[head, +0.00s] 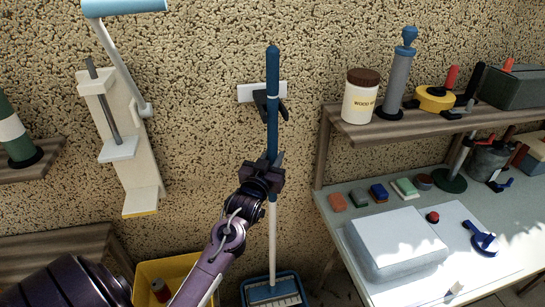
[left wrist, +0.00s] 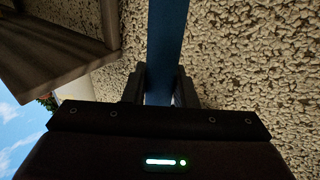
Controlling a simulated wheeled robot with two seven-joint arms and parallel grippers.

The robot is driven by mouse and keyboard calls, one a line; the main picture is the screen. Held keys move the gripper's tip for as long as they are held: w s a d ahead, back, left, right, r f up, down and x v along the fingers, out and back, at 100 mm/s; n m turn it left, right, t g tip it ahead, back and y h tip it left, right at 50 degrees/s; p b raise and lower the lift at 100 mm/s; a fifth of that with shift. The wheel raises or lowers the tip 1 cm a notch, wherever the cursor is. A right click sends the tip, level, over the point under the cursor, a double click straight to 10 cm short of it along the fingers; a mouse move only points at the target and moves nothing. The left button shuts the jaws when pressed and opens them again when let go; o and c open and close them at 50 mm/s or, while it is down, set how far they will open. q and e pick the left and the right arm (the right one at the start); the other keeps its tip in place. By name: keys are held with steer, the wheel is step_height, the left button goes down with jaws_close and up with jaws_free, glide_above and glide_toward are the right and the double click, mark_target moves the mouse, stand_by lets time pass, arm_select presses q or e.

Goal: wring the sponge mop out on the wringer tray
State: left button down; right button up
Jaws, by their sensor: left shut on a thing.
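The mop (head: 273,100) stands upright, with a blue upper handle and a white lower shaft. Its upper handle passes in front of a dark clip on a white wall plate (head: 246,92); I cannot tell if the clip holds it. My left gripper (head: 265,174) is shut on the blue handle below that clip. In the left wrist view the handle (left wrist: 166,45) runs between the fingers (left wrist: 160,88). The shaft goes down to a blue wringer tray (head: 244,288) with a pale slatted inside at the bottom edge. The mop's lower end is hard to make out there. My right gripper is out of view.
A yellow bin (head: 180,268) stands left of the tray. A workbench (head: 400,195) with a grey box (head: 395,245) is at right, under a shelf (head: 440,122) with a jar and tools. A white press-like device (head: 125,150) is on the wall at left.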

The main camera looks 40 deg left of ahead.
mark_target(270, 140)
arm_select(q)
steer(key=shift+s+f+p, duration=0.1)
steer(key=shift+f+p, duration=0.35)
steer(key=shift+p, duration=0.25)
stand_by(0.9)
step_height(270, 140, up, 4)
steer(key=p, duration=0.3)
steer(key=shift+f, duration=0.2)
steer(key=shift+r+p, duration=1.8)
steer(key=shift+r, duration=0.2)
